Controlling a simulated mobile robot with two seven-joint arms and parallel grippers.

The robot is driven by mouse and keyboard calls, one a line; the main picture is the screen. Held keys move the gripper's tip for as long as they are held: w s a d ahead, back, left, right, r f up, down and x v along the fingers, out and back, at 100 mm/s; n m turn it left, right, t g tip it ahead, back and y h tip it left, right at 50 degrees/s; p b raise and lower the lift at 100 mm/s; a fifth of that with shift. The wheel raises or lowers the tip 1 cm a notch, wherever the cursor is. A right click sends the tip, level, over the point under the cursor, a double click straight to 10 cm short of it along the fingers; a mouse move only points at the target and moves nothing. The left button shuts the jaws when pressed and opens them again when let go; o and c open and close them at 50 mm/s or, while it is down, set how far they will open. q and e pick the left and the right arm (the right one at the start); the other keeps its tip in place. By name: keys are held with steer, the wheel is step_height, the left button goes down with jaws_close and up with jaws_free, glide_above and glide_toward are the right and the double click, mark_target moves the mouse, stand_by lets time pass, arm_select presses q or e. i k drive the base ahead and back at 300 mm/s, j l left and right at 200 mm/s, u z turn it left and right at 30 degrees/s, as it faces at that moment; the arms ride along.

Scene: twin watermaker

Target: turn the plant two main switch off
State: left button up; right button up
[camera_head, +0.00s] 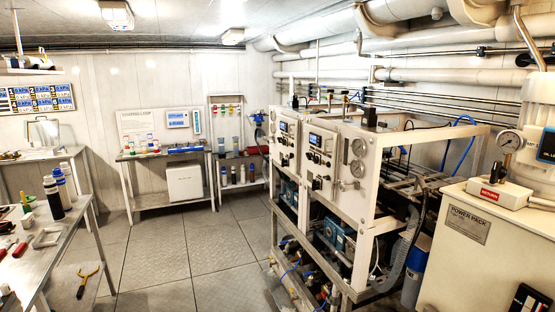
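A twin watermaker rack stands right of the middle, with two white control panels facing left. The farther panel (285,148) and the nearer panel (321,165) each carry a small display and dark knobs or switches. The nearer panel has a display (315,139) and a black knob (316,183) low on its face. Neither of my grippers is in view.
A power pack cabinet (475,250) with a gauge stands close at the right. A metal workbench (75,222) with bottles and tools is at the left. A shelf table (165,155) stands at the back wall. The tiled floor (190,255) between is clear.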

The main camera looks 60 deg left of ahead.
mark_target(314, 183)
steer(key=u, duration=1.65)
steer(key=i+j+z, duration=0.2)
steer(key=i+j, duration=0.85)
